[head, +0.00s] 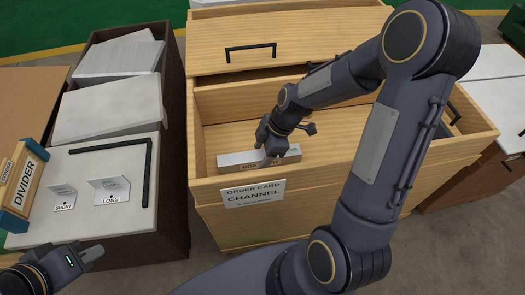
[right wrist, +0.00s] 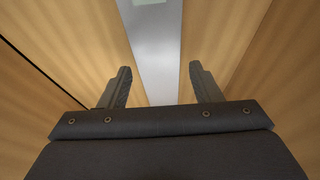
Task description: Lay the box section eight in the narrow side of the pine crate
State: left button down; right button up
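The pine crate (head: 345,185) is a large pale wooden box with an open top, in the middle of the head view. A grey bar with a partly hidden label starting "BOX" (head: 235,160) lies low inside it, near the front wall. My right gripper (head: 271,157) reaches down into the crate over the right part of this bar. In the right wrist view the gripper (right wrist: 161,84) is open. The grey bar (right wrist: 158,50) runs between its fingers, with a gap on each side. My left gripper (head: 92,256) is at the lower left, away from the crate; its fingers are unclear.
A card reading "ORDER CARD CHANNEL" (head: 252,193) is on the crate's front. At left, a worktop (head: 110,215) holds a block marked "DIVIDER" (head: 24,185), "SHORT" and "LONG" signs and a black angle (head: 148,175). A pale wooden unit with a handle (head: 250,50) stands behind the crate.

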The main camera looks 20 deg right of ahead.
jog(key=shift+r, duration=0.25)
jog(key=p+v, duration=0.3)
jog(key=v, duration=0.8)
jog(key=s+a+r+m+t, duration=0.1)
jog(key=s+r+m, duration=0.3)
jog(key=s+m, duration=0.4)
jog(key=s+a+r+m+t, duration=0.2)
jog(key=s+r+m+t, duration=0.1)
jog(key=s+m, duration=0.4)
jog(key=shift+s+a+r+m+h, duration=0.3)
jog(key=shift+s+r+m, duration=0.1)
jog(key=shift+r+m, duration=0.5)
